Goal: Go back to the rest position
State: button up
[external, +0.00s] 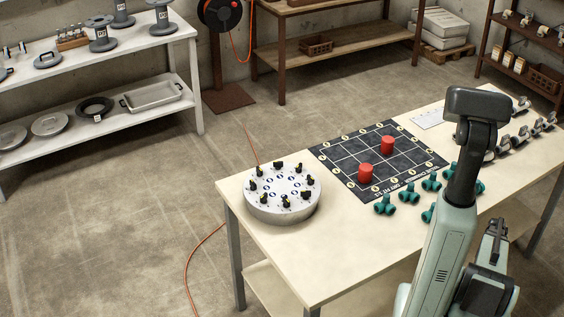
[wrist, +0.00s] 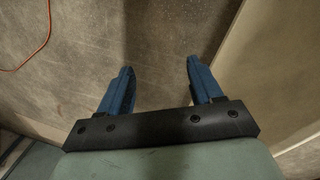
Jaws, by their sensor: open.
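My gripper (wrist: 159,66) shows in the wrist view with its two blue fingers spread wide apart and nothing between them. It points down at bare concrete floor, with a pale table edge at the right of that view. In the external view my arm stands bent at the right, in front of the worktable (external: 285,262). I cannot make out the fingers there.
An orange cable (wrist: 36,50) lies on the floor. Shelves stand behind.

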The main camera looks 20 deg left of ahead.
jog(key=s+a+f+n+g, duration=0.1)
jog(key=s+a+f+g, duration=0.1)
jog(key=s+a, duration=0.4)
jog(key=s+a+f+n+g+y, duration=0.1)
jog(key=s+a+f, duration=0.3)
jog(key=s, duration=1.2)
jog(key=s+a+f+n+g, duration=0.2)
jog(key=s+a, duration=0.6)
jog(key=s, duration=0.4)
jog(key=shift+a+f+n+g+y, duration=0.3)
jog(key=shift+f+g+y, duration=0.1)
jog(key=shift+g, duration=0.2)
